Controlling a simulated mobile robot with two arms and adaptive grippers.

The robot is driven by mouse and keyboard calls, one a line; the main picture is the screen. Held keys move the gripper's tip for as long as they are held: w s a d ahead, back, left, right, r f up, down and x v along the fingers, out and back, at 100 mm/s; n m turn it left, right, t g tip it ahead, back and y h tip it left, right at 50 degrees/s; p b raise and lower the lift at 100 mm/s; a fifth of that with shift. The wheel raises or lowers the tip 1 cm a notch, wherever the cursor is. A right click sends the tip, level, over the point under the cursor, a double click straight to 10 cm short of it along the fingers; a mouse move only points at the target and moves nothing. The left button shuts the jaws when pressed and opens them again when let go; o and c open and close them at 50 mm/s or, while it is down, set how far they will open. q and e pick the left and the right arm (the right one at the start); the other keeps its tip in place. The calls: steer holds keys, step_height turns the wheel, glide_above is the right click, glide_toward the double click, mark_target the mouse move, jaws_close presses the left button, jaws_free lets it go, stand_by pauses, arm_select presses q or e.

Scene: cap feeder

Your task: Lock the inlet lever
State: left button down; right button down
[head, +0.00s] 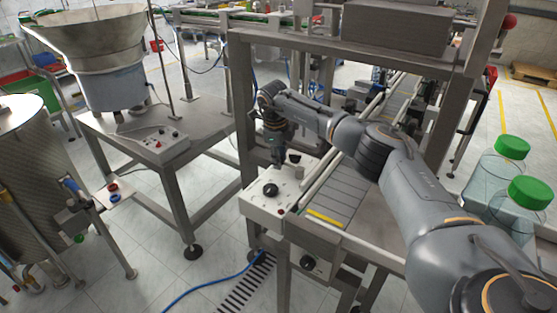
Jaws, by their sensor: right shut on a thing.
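My right gripper (278,157) reaches down over the white box (256,206) at the conveyor's near end. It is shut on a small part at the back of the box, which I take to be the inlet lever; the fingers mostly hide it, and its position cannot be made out. A small dark piece (295,158) shows just right of the fingers. A round black knob (270,190) sits on the box in front of the gripper, apart from it. My left gripper is not in view.
The metal frame post (243,110) stands close left of my right gripper. The conveyor (340,190) runs back under my right arm. Green-capped jars (512,147) stand at the right. A feeder bowl (95,40) and metal table (185,125) are at the left.

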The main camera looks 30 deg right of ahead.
steer(key=shift+d, duration=0.1)
stand_by(0.4)
steer(key=c, duration=1)
jaws_free()
steer(key=r, duration=0.4)
steer(key=a+r, duration=0.1)
steer(key=r, duration=0.3)
steer(key=s+a+r, duration=0.1)
steer(key=r, duration=0.2)
steer(key=shift+s+r, duration=0.1)
steer(key=shift+r, duration=0.3)
steer(key=shift+f, duration=0.1)
